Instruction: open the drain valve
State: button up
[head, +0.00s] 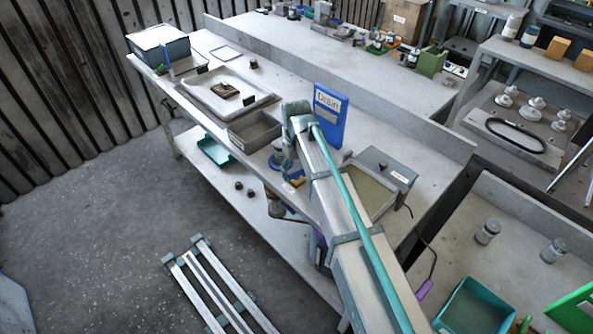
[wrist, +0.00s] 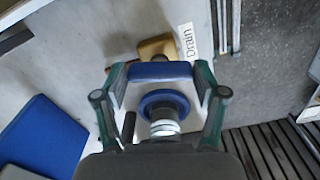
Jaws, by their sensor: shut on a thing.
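The drain valve shows in the wrist view as a blue handle (wrist: 160,71) above a round blue collar and a white ringed stem. My gripper (wrist: 160,78) is shut on the blue handle, one finger at each end. A brass part (wrist: 157,47) lies just beyond the handle, beside a white label reading "Drain" (wrist: 187,42). In the head view my gripper (head: 289,172) is at the front edge of the bench, and my arm hides most of the valve. The handle's turn angle is hard to tell there.
A blue "Drain" sign (head: 330,117) stands on the bench right behind my wrist. A grey open bin (head: 254,131) is to the left, and a grey box (head: 386,172) to the right. A lower shelf (head: 215,173) runs beneath. The floor in front is partly clear.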

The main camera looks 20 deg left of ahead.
aim_at(296, 171)
jog(key=shift+n, duration=0.6)
jog(key=o, duration=1.1)
jog(key=shift+o, duration=0.2)
notch_tip(296, 171, up, 12)
jog(key=shift+a+r, duration=0.1)
